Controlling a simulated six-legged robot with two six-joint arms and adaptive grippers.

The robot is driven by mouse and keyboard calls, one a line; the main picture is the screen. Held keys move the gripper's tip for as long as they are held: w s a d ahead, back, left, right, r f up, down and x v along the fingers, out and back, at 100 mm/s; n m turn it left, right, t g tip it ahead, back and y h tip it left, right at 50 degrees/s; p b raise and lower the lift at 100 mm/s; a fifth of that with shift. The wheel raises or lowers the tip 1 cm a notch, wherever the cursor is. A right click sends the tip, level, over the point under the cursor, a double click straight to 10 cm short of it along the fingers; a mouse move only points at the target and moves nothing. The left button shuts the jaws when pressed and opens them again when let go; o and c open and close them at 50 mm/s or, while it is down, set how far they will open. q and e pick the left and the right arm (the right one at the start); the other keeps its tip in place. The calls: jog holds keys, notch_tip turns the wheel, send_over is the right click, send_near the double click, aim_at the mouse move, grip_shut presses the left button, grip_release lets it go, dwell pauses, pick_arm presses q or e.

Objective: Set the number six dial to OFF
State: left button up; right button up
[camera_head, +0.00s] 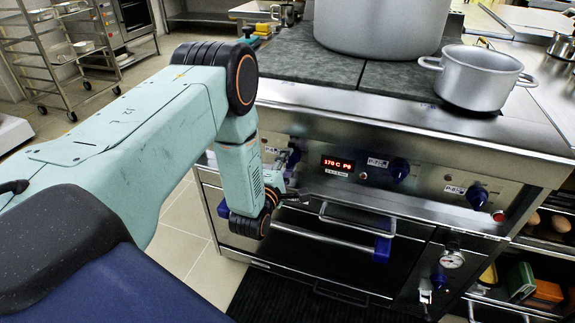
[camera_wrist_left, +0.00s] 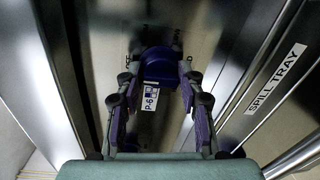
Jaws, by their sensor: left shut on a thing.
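The number six dial (camera_wrist_left: 158,64) is a blue knob on the steel front panel. A white label marked P-6 (camera_wrist_left: 150,99) sits beside it in the wrist view. My left gripper (camera_wrist_left: 157,78) is shut on the dial, with a finger on each side of it. In the head view my left gripper (camera_head: 290,162) is at the left end of the stove's control panel (camera_head: 330,140), and it mostly hides the dial there. The dial's exact pointer setting cannot be read. My right gripper is not in view.
Two more blue dials, a middle one (camera_head: 399,169) and a right one (camera_head: 477,196), are on the panel. A red lit display (camera_head: 338,164) sits between them and my gripper. A large stockpot (camera_head: 380,25) and a smaller pot (camera_head: 477,78) stand on top. An oven handle (camera_head: 350,220) lies below.

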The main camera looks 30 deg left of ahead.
pick_arm(q)
jog(key=shift+a, duration=0.1)
dwell(0.3)
jog(key=o, duration=1.1)
jog(key=shift+o, duration=0.2)
jog(key=shift+s, duration=0.1)
jog(key=v, duration=1.1)
jog(key=shift+s, duration=0.4)
